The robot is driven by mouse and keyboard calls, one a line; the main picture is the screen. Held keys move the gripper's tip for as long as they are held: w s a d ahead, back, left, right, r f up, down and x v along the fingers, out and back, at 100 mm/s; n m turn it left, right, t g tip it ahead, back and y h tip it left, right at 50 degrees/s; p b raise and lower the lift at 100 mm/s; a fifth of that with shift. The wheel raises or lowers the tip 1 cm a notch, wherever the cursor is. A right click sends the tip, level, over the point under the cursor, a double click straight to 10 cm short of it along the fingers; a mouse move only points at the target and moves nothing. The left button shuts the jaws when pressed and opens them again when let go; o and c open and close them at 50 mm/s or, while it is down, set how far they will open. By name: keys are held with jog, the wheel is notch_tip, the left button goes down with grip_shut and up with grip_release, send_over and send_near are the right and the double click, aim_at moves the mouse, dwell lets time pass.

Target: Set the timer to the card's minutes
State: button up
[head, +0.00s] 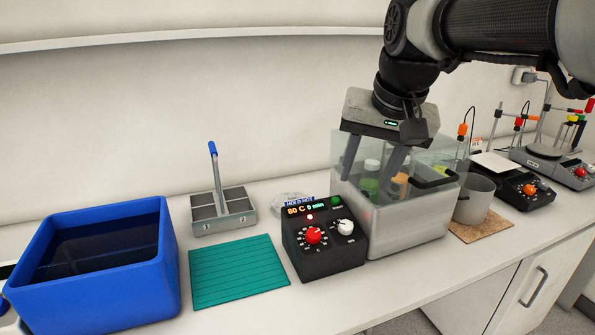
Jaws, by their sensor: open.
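The black control box (325,252) stands on the bench at the picture's middle. Its display (305,209) reads 80 C and 0 min. A red knob (313,235) and a white knob (346,227) are on its face, with a lit red lamp above the red knob. A small blue-and-white card (300,201) shows at its top edge; its text is too small to read surely. My gripper (370,175) is open and empty, pointing down above and right of the box, in front of the clear bath. It touches neither knob.
The clear-walled bath (405,225) with bottles inside stands right of the box. A grey beaker (473,200) sits on a cork mat. A teal mat (237,271), a metal rack (222,212) and a blue tub (160,290) lie left. Hotplates (524,190) stand at far right.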

aim_at(347, 223)
jog(key=b+x, duration=0.1)
jog(key=x, duration=0.5)
jog(key=b+x, duration=0.2)
jog(key=x, duration=0.5)
jog(key=w+d+b+x, duration=0.1)
jog(key=b+x, duration=0.1)
jog(key=x, duration=0.4)
jog(key=shift+w+f, duration=0.1)
jog(key=shift+w, duration=0.05)
jog(key=shift+c, duration=0.6)
jog(key=c, duration=0.9)
jog(key=shift+m, duration=0.3)
jog(key=shift+c, duration=0.2)
